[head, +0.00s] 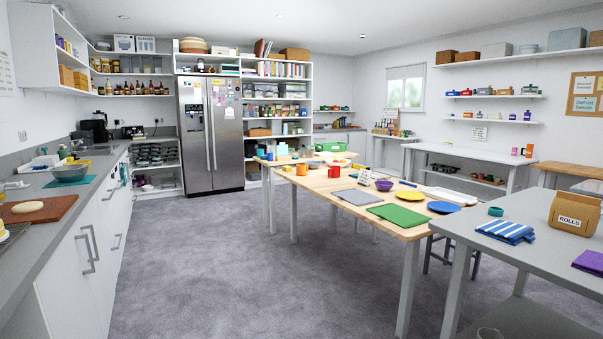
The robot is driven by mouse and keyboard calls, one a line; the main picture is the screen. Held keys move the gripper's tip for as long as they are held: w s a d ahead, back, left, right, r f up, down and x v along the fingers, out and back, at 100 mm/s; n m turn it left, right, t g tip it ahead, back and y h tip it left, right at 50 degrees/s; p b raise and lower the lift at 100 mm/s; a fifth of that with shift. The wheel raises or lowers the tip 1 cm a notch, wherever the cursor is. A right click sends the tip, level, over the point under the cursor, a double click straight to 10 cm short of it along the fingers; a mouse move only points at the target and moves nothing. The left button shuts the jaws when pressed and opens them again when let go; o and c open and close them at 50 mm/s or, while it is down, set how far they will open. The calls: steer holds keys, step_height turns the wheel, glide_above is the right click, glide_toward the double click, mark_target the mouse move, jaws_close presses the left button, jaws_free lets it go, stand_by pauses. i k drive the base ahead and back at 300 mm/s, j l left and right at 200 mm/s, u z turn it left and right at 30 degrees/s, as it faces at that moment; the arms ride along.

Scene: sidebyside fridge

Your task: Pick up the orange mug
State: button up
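Several small cup-like things in orange and red tones show, all far off. My gripper is not in view.
Grey carpet (230,260) lies open between the left counter (60,200) and the wooden table. A grey table (520,235) with a cardboard box (574,212) and striped cloth (507,230) stands near right. The steel fridge (210,135) at the back is shut.

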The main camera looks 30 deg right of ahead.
mark_target(302, 170)
steer(key=i, duration=1.15)
steer(key=i+z, duration=0.1)
steer(key=i, duration=1.05)
steer(key=i+j, duration=0.1)
steer(key=i, duration=1.05)
steer(key=i+l+z, duration=0.1)
steer(key=i+z, duration=0.15)
steer(key=i, duration=0.4)
steer(key=i+z, duration=0.25)
steer(key=i, duration=0.35)
steer(key=i+j+z, duration=0.3)
steer(key=i, duration=0.35)
steer(key=i+z, duration=0.45)
steer(key=i+j+z, duration=0.3)
steer(key=i+z, duration=0.15)
steer(key=i, duration=0.15)
steer(key=i+l, duration=0.45)
